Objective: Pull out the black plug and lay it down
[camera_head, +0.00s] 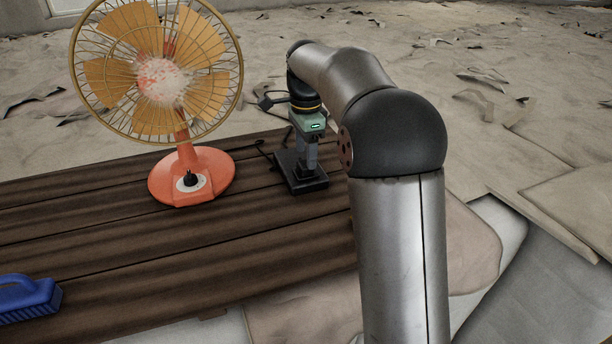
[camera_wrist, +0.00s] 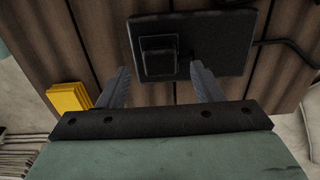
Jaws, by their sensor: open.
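The black plug (camera_wrist: 158,58) is a squarish block standing on a flat black socket base (camera_wrist: 222,40) in the wrist view. The base (camera_head: 316,183) also shows on the wooden table in the head view; the plug there is hard to make out against my fingers. My gripper (camera_wrist: 161,66) is open, pointing down over the base. Its two fingertips are apart, one on each side of the plug's near end, with gaps visible. I cannot tell how far above the base they are. In the head view my gripper (camera_head: 306,166) stands above the base.
An orange fan (camera_head: 192,178) stands left of the base. A blue brush (camera_head: 28,298) lies at the table's left front. A dark cable (camera_wrist: 285,43) leaves the base. A yellow object (camera_wrist: 68,97) shows in the wrist view. The table's middle (camera_head: 200,245) is clear.

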